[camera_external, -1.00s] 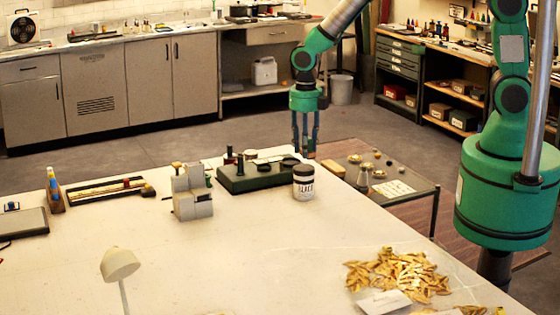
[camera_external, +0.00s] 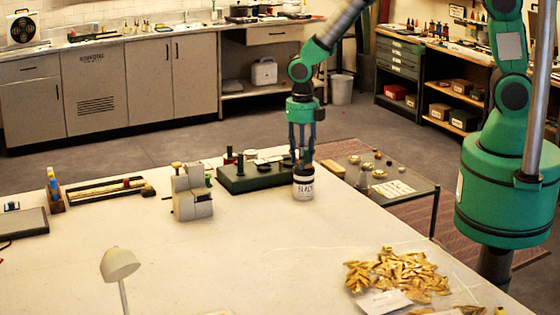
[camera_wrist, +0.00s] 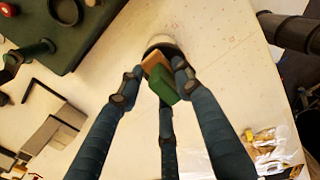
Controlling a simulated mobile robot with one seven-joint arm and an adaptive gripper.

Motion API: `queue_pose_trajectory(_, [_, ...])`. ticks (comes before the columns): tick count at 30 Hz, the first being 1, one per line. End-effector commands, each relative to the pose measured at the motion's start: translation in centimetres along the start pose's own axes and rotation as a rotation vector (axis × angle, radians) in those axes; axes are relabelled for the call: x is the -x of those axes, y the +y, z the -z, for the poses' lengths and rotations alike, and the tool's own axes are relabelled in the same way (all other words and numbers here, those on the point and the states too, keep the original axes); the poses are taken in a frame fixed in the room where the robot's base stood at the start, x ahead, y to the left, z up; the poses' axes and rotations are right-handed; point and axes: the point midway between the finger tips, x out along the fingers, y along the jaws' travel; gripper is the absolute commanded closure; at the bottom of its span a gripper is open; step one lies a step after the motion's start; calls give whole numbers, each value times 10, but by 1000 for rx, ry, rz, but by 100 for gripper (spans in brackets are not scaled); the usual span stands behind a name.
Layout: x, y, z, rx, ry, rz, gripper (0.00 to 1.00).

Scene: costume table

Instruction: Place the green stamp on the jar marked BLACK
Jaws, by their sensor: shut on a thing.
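My gripper (camera_external: 303,162) stands over the white jar marked BLACK (camera_external: 303,190), its fingertips at the height of the jar's dark lid. In the wrist view, my gripper (camera_wrist: 160,84) is shut on the green stamp (camera_wrist: 164,86), a small block with a green part and a tan wooden part. The jar's dark lid and pale rim (camera_wrist: 165,41) show partly behind the stamp. The fingers largely hide the stamp in the external view. I cannot tell whether the stamp touches the lid.
A dark green tray with stamps (camera_external: 250,182) lies just left of the jar. A grey stepped block (camera_external: 192,195) stands further left. A pile of golden leaf-like pieces (camera_external: 395,272) lies at the front right. The table's right edge is close to the jar.

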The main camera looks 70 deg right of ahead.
Motion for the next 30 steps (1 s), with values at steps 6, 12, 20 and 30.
queue_pose_trajectory(6, [0,0,0,0,0,0,93])
queue_pose_trajectory(12, [-3,0,0,0,0,0,62])
queue_pose_trajectory(20, [-3,0,0,0,0,0,47])
queue_pose_trajectory(30, [5,0,0,0,-1,-1,47])
